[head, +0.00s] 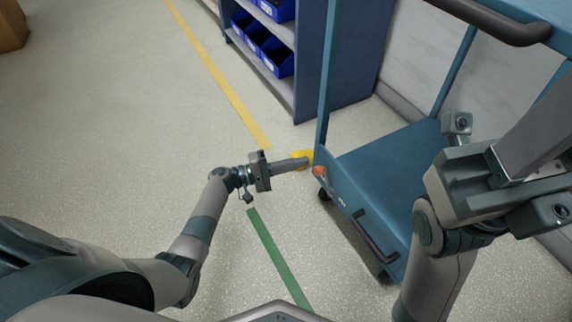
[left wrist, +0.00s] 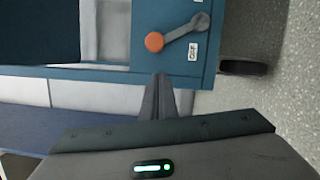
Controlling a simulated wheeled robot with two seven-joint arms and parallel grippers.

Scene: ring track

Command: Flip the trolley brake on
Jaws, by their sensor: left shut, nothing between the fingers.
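The blue trolley (head: 390,165) stands at the right in the head view. Its brake lever shows in the left wrist view as a grey arm (left wrist: 182,32) with an orange knob (left wrist: 154,42). The lever slants from its pivot toward the knob, beside a small white label that seems to read OFF. The orange knob also shows in the head view (head: 320,171). My left gripper (head: 306,162) is shut and empty, its fingertips (left wrist: 161,76) close to the lever but apparently apart from it. My right gripper (head: 535,125) is at the right edge, its fingertips not clearly shown.
A yellow line (head: 215,70) and a green line (head: 278,258) mark the floor. A yellow round patch (head: 302,155) shows behind my left fingers.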

